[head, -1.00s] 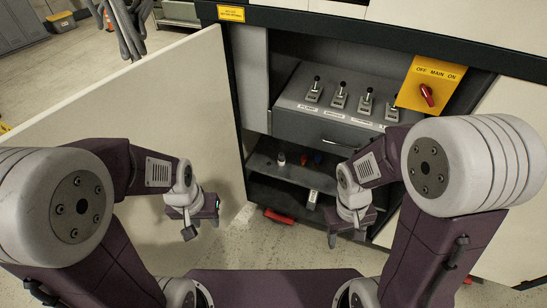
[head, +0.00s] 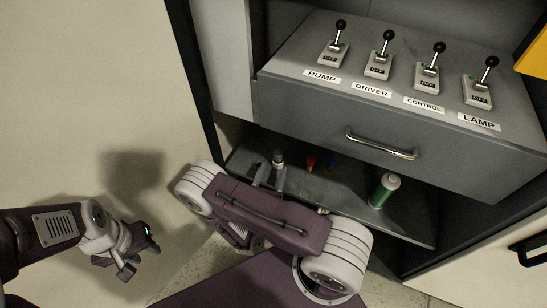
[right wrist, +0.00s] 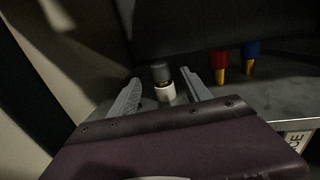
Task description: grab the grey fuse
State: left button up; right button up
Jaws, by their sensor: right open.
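The grey fuse (right wrist: 161,74) stands upright on the shelf under the switch drawer, with a grey top, a copper-coloured band and a white lower part. It also shows in the head view (head: 278,158). My right gripper (right wrist: 160,90) is open, with one finger on each side of the fuse in the right wrist view. I cannot tell whether either finger touches it. In the head view my right gripper (head: 270,174) is partly hidden by my own arm. My left gripper (head: 138,252) is open and empty at the lower left, in front of the pale panel.
A red fuse (right wrist: 220,66) and a blue fuse (right wrist: 251,56) stand to the right on the shelf (head: 352,207). A green cylinder (head: 384,190) stands further right. The drawer (head: 400,140) with several switches overhangs the shelf. A pale panel (head: 90,100) is at the left.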

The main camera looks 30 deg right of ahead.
aim_at(277, 159)
jog(key=shift+x, duration=1.2)
jog(key=shift+w+d+f+b, duration=0.15)
jog(key=shift+d+f+b, duration=0.1)
jog(key=shift+b, duration=0.25)
jog(key=b+x, duration=0.1)
jog(key=x, duration=0.3)
jog(key=shift+w+b, duration=0.1)
jog(key=shift+b, duration=0.3)
jog(key=shift+w+d, duration=0.1)
jog(key=shift+w, duration=0.05)
grip_shut()
